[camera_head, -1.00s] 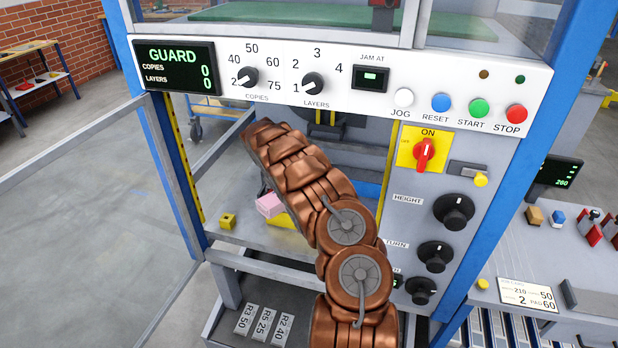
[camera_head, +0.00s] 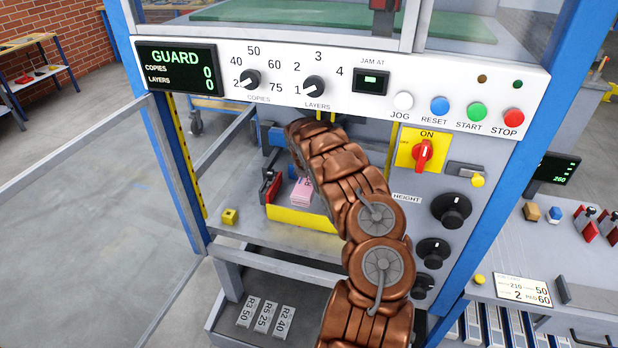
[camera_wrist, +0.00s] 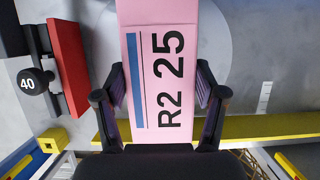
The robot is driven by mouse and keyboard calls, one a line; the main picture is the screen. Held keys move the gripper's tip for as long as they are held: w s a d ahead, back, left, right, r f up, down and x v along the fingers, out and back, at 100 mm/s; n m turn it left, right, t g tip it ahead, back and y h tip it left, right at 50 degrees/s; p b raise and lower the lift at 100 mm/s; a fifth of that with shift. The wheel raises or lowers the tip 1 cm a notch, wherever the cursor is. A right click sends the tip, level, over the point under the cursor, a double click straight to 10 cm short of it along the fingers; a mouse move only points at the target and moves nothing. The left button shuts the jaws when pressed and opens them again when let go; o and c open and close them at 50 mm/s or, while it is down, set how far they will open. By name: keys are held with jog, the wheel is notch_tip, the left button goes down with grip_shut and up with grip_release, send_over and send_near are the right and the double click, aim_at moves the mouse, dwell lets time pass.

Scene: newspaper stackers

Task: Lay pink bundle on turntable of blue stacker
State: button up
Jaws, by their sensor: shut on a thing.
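The pink bundle (camera_wrist: 175,40), labelled R2 25, lies between the two dark fingers of my gripper (camera_wrist: 160,78), which is shut on it. In the head view the pink bundle (camera_head: 301,192) shows inside the blue-framed stacker (camera_head: 172,170), behind its yellow bar; my arm hides most of the gripper there. In the wrist view a pale round disc, seemingly the turntable (camera_wrist: 218,45), shows beneath and beside the bundle. I cannot tell whether the bundle touches it.
A yellow bar (camera_head: 290,217) runs across the front of the bay. A red plate (camera_wrist: 68,68) stands left of the bundle. The control panel (camera_head: 330,75) hangs above my arm, and the knob panel (camera_head: 420,205) stands right. An open guard frame (camera_head: 75,150) is at left.

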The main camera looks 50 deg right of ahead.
aim_at(306, 183)
jog(key=shift+r, duration=0.1)
jog(key=shift+d, duration=0.15)
jog(key=shift+f+b, duration=1.25)
jog(key=shift+f, duration=2.65)
jog(key=shift+f, duration=0.6)
jog(key=o, duration=1.9)
jog(key=shift+c, duration=0.2)
jog(key=shift+v, duration=3.75)
